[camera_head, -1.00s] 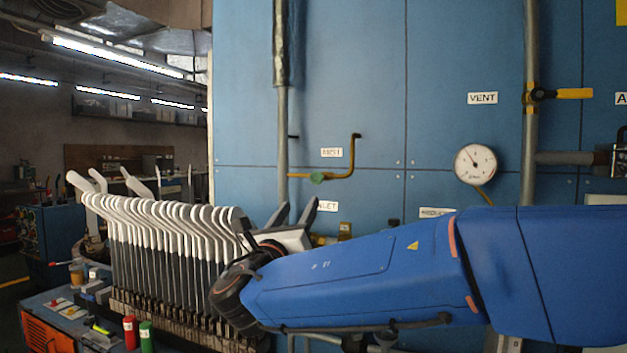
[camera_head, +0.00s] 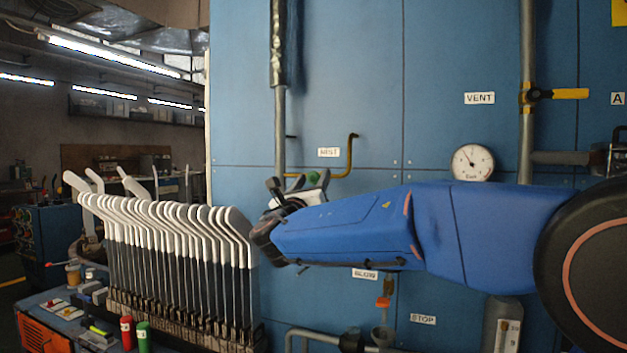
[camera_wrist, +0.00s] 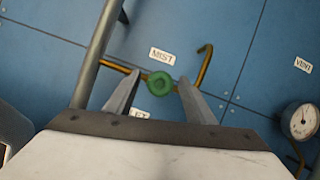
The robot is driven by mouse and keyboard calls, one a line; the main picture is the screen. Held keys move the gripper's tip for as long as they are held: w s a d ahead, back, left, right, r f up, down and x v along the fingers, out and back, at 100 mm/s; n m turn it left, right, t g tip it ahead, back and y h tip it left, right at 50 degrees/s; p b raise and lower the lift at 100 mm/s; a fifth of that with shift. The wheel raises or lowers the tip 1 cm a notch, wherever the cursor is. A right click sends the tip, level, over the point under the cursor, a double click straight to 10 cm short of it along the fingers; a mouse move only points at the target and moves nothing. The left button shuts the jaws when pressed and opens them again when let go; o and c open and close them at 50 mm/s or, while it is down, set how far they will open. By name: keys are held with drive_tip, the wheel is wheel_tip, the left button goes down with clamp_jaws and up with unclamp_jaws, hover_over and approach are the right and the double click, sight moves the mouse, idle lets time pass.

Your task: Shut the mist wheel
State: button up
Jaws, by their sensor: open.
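The mist wheel is a small green wheel (camera_wrist: 161,83) on a thin brass pipe (camera_wrist: 206,66), just below the MIST label (camera_wrist: 162,56) on the blue wall. My gripper (camera_wrist: 152,88) is open, its two grey fingers pointing at the wall with the green wheel between their tips in the wrist view. I cannot tell whether the fingers reach to the wheel's depth. In the head view the green wheel (camera_head: 313,177) shows right by my gripper (camera_head: 296,184), partly hidden by it.
A grey vertical pipe (camera_head: 280,120) runs close left of the wheel. A rack of white sock boards (camera_head: 165,215) stands at lower left. A gauge (camera_head: 473,163) and a yellow-handled vent valve (camera_head: 570,93) are to the right. The wall above the MIST label is clear.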

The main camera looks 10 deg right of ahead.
drive_tip(key=shift+w+d+r, duration=0.15)
drive_tip(key=shift+w+d, duration=0.05)
drive_tip(key=shift+w, duration=0.1)
drive_tip(key=c, duration=1.1)
drive_tip(key=shift+o, duration=0.2)
